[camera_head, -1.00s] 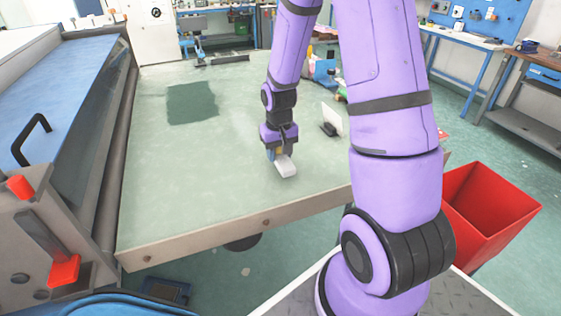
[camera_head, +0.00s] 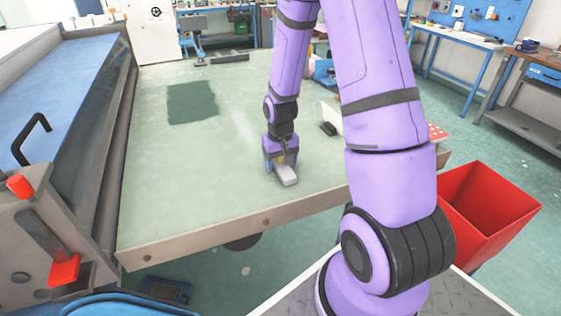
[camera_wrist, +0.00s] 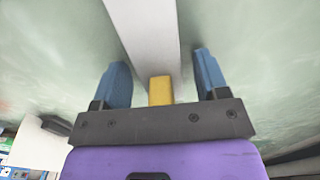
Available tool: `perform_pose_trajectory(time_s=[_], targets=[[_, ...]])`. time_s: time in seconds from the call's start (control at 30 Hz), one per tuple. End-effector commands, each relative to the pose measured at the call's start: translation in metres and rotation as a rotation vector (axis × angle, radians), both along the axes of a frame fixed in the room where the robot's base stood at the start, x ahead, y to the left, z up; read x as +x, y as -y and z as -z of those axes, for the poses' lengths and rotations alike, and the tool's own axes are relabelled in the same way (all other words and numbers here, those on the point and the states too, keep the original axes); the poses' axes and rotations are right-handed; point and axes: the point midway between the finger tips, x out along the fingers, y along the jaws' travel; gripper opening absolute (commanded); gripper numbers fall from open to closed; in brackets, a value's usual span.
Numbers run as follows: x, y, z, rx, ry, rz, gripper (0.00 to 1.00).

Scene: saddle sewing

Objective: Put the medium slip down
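The medium slip, a pale grey-white bar (camera_head: 287,177), lies at the table's near middle, right under my gripper (camera_head: 281,163). In the wrist view the slip (camera_wrist: 150,35) runs from the top edge down between the two blue fingers of my gripper (camera_wrist: 163,80). The fingers are apart, with a gap on each side of the slip. A yellow piece (camera_wrist: 160,90) shows between the fingers at the slip's near end; I cannot tell what it belongs to. The slip appears to rest on the table top.
The green table (camera_head: 180,190) is mostly clear, with a dark green patch (camera_head: 192,102) at the back left. A white upright piece on a black base (camera_head: 329,128) stands right of my gripper. A red bin (camera_head: 485,215) stands beyond the table's right side.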

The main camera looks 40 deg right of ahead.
Motion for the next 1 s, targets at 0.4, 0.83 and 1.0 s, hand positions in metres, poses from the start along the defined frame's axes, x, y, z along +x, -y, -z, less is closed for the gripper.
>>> perform_pose_trajectory(time_s=[0.4, 0.83, 1.0], targets=[[0.001, 0.000, -0.030, -0.001, 0.005, 0.001, 0.68], [0.000, 0.000, -0.103, -0.001, 0.003, 0.000, 0.68], [0.001, 0.000, -0.119, -0.001, 0.002, 0.000, 0.68]])
